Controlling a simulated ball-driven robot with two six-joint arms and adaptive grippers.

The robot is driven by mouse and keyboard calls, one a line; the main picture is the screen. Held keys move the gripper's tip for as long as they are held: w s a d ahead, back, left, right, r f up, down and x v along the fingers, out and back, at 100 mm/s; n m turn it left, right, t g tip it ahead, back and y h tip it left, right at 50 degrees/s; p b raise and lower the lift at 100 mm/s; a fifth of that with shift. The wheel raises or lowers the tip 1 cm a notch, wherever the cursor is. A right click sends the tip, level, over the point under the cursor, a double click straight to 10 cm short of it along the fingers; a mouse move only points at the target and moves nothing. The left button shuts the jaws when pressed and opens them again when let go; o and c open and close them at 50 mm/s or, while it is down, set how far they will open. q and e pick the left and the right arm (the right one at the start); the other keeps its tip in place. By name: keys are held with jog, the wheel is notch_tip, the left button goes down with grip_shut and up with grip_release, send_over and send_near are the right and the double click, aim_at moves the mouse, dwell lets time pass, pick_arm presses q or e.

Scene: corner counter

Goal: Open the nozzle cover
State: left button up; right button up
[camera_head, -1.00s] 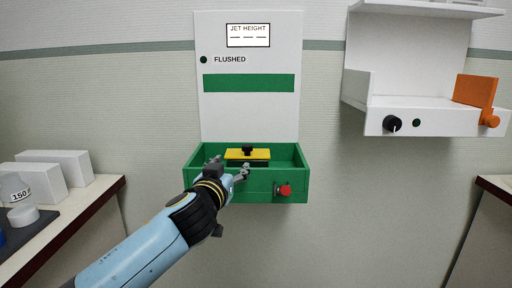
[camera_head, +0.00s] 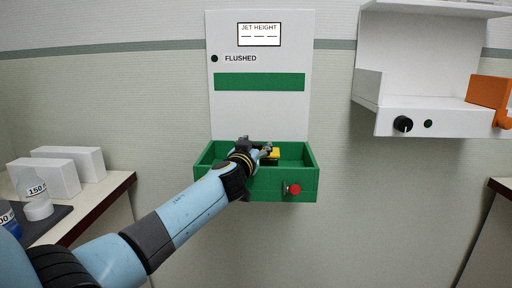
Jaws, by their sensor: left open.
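The nozzle cover seems to be the yellow plate (camera_head: 275,153) inside the green open-topped box (camera_head: 300,187) on the wall unit. Only its right part shows; my left gripper hides the rest, including the black knob seen on it earlier. My left gripper (camera_head: 257,148) is over the box at the plate, with its jaws open. I cannot tell whether a finger touches the plate or the knob. My right gripper is not in view.
A red button (camera_head: 294,189) is on the box front. The white panel (camera_head: 260,110) stands behind. A white shelf unit (camera_head: 400,90) with a black dial and orange part hangs at right. A counter with white boxes (camera_head: 50,178) and bottles is at left.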

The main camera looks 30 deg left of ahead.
pick_arm(q)
jog(key=shift+w, duration=0.1)
grip_shut()
dwell(0.3)
